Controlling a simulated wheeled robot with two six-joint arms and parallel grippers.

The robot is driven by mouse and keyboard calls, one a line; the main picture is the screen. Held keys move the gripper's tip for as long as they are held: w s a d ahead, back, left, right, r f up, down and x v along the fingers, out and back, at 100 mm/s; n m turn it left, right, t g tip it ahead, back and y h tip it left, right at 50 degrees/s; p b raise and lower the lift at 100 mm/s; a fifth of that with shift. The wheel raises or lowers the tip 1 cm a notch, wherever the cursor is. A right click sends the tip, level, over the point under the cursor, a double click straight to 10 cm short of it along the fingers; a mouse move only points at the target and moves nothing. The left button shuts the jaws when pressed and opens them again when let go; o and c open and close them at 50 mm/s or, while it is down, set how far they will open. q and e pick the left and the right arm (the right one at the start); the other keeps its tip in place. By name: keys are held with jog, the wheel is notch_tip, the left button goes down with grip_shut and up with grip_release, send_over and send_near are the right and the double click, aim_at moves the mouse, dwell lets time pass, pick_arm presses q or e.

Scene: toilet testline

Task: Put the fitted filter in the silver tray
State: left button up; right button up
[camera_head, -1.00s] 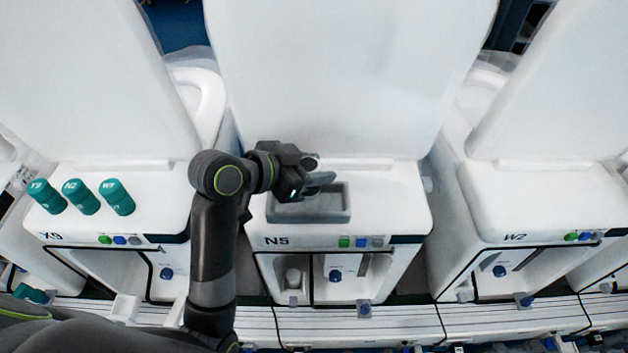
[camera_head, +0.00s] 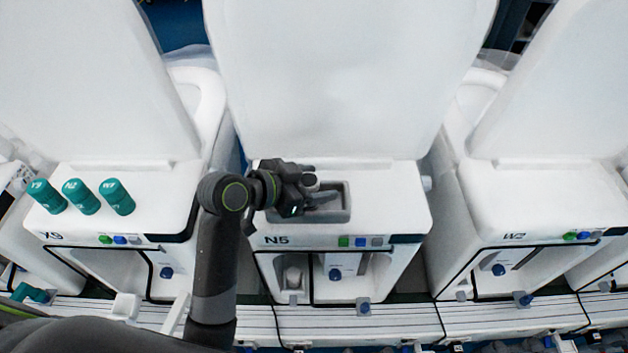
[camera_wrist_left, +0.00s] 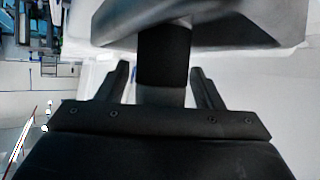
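The silver tray (camera_head: 346,203) is a grey, shallow rectangular tray set in the top of the white unit marked N5. A small grey-topped cylinder, which looks like the filter (camera_head: 311,181), is over or in the tray's left half; its base is hidden. My left gripper (camera_head: 314,184) reaches in from the left with its fingers spread on either side of the filter. In the left wrist view the filter (camera_wrist_left: 164,55) is a dark cylinder between the fingers (camera_wrist_left: 161,82), with gaps visible beside it. The tray's grey body (camera_wrist_left: 245,28) is behind it. My right gripper is out of view.
Several teal cylinders (camera_head: 81,196) stand on the left unit, marked X9. Another white unit (camera_head: 545,205), marked W2, stands at the right. A tall white raised lid (camera_head: 345,80) rises behind the tray. The N5 top right of the tray is clear.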

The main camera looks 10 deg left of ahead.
pick_arm(q)
jog(key=shift+r, duration=0.15)
jog(key=shift+a+r, duration=0.1)
jog(key=v, duration=1.2)
jog(key=shift+b, duration=0.45)
